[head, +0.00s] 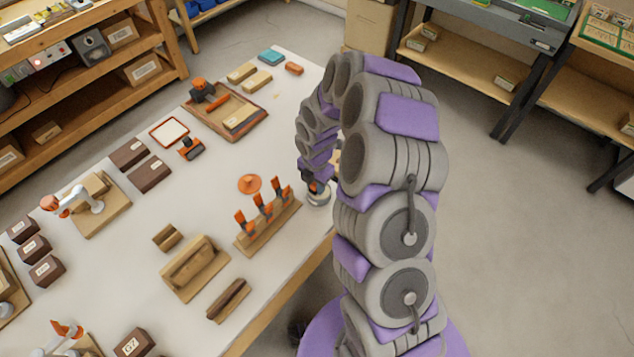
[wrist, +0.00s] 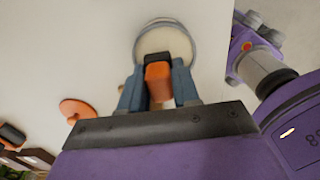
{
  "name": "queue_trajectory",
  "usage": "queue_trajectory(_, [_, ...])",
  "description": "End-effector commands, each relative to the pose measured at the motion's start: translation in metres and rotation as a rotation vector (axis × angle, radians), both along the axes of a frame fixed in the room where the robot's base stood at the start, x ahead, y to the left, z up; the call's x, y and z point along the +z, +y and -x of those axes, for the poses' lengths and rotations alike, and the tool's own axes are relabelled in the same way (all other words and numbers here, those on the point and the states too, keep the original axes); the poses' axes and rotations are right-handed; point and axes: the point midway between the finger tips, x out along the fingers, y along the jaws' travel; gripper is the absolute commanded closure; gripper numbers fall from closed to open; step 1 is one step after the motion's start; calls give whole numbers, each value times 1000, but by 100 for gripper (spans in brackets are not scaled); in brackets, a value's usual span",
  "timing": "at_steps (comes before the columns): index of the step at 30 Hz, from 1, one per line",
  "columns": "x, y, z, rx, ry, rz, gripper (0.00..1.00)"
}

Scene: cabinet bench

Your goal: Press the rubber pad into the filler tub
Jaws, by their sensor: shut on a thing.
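My gripper (wrist: 158,88) is shut on an orange-handled tool (wrist: 158,75), with one blue-grey finger on each side of it. The rubber pad's face is not visible; I take it to be at the hidden far end of this tool. The round filler tub (wrist: 188,29), with a grey rim and cream filling, lies directly beyond the tool in the wrist view. The tool overlaps its near edge, and I cannot tell whether they touch. In the head view the tub (head: 318,199) shows low beside my gripper (head: 314,184), near the bench's right edge, partly hidden by my arm.
A wooden rack (head: 268,231) with several upright orange-handled tools stands left of the tub. An orange disc (head: 250,184) is behind the rack. Wooden blocks (head: 194,268) lie nearer the front. A tray (head: 226,112) with tools is farther back. White bench top lies clear between them.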

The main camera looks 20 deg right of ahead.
Motion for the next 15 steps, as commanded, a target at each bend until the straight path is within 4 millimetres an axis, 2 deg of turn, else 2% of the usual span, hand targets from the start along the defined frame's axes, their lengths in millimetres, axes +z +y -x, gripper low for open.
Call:
queue_trajectory(7, [0, -5, 0, -2, -1, -6, 93])
queue_trajectory(15, [-2, 0, 0, -1, -1, 1, 93])
